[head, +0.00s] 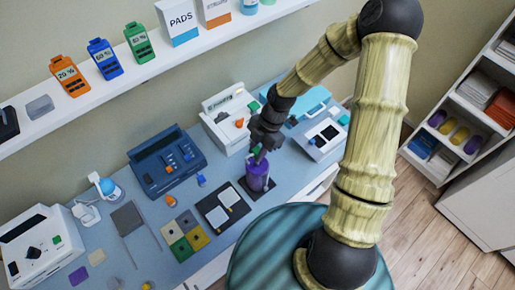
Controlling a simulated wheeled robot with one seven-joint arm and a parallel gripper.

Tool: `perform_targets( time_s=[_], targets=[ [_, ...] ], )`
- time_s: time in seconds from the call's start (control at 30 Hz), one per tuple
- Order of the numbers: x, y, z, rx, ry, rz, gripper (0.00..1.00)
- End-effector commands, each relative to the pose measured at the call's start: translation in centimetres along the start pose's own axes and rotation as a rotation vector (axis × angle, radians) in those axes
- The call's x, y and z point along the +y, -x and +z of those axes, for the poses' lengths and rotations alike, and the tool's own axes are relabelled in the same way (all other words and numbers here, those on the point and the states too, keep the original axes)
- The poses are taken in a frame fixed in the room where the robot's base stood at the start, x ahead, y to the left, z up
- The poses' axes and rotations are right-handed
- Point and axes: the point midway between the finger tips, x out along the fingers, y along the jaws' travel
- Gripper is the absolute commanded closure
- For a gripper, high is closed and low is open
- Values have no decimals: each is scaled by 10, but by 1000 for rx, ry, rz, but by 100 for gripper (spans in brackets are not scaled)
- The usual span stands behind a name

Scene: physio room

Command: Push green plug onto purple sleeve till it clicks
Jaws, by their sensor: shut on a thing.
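The purple sleeve (258,181) stands upright on a small dark base (247,190) near the front edge of the counter. My gripper (260,153) is over the top of the sleeve, pointing down, and is shut on the green plug (257,158). Only a little of the plug shows between the dark fingers. It is at the sleeve's upper end; I cannot tell from this view whether the two touch or how far the plug sits on the sleeve.
Left of the sleeve lies a dark tray with white pads (216,217), then coloured squares (186,249). A dark blue device (166,165) and white devices (218,101) stand behind on the counter (125,185). A wall shelf (190,48) runs above.

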Motion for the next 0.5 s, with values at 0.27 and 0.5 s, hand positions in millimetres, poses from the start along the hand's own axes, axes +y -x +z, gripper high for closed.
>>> perform_targets(
  time_s=[0.27, 0.5],
  targets=[
    [0, -24, 10, 1, 0, 1, 88],
    [0, -29, 12, 1, 1, 1, 88]
  ],
)
